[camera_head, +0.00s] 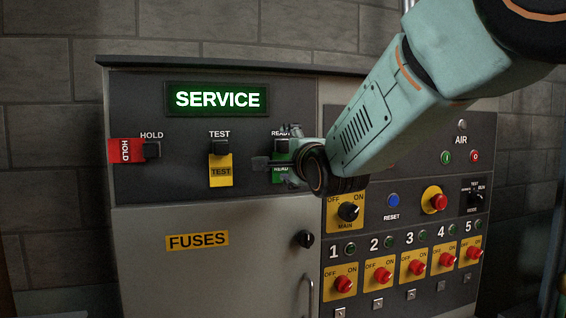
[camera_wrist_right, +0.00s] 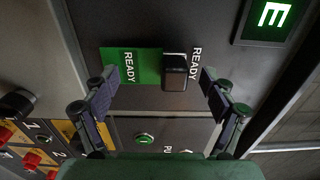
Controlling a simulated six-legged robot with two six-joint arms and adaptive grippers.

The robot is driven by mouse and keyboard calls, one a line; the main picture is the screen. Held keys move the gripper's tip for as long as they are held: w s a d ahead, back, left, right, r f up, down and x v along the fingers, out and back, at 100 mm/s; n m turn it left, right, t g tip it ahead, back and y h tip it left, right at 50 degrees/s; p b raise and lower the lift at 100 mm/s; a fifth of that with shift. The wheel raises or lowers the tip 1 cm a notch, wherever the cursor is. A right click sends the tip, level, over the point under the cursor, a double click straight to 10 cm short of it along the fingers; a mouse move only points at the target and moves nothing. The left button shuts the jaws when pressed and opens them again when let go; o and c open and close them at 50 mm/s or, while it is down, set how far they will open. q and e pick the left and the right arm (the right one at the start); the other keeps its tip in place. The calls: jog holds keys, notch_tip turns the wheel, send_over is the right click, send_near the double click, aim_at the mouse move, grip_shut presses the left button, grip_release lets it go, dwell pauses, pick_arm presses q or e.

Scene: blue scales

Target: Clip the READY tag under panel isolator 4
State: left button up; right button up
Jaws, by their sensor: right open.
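The green READY tag (camera_wrist_right: 127,66) hangs at a dark block (camera_wrist_right: 176,72) under the READY label, between the spread fingers of my right gripper (camera_wrist_right: 157,84) in the right wrist view. In the head view the tag (camera_head: 281,176) is partly hidden behind my open right gripper (camera_head: 275,161). I cannot tell whether a finger touches it. Isolator 4 (camera_head: 418,267) is not gripped; its red knob row sits at the lower right, and a small square clip (camera_head: 441,286) shows below the isolator under number 4. My left gripper is not in view.
A red HOLD tag (camera_head: 125,151) and a yellow TEST tag (camera_head: 221,172) hang left of READY. A lit SERVICE sign (camera_head: 217,99) is above. The MAIN switch (camera_head: 348,211), red button (camera_head: 438,202) and several isolator knobs protrude on the right panel. A cabinet handle (camera_head: 308,295) sticks out below.

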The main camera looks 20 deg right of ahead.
jog(key=shift+w+a, duration=0.1)
jog(key=shift+w, duration=0.05)
jog(key=c, duration=1)
jog(key=shift+s+f, duration=0.2)
jog(key=shift+f, duration=0.1)
jog(key=c, duration=0.5)
jog(key=shift+c, duration=0.7)
jog(key=shift+r, duration=0.25)
grip_shut()
jog(key=shift+r, duration=0.1)
jog(key=shift+s, duration=0.2)
jog(key=shift+s+b, duration=0.45)
jog(key=shift+s, duration=0.6)
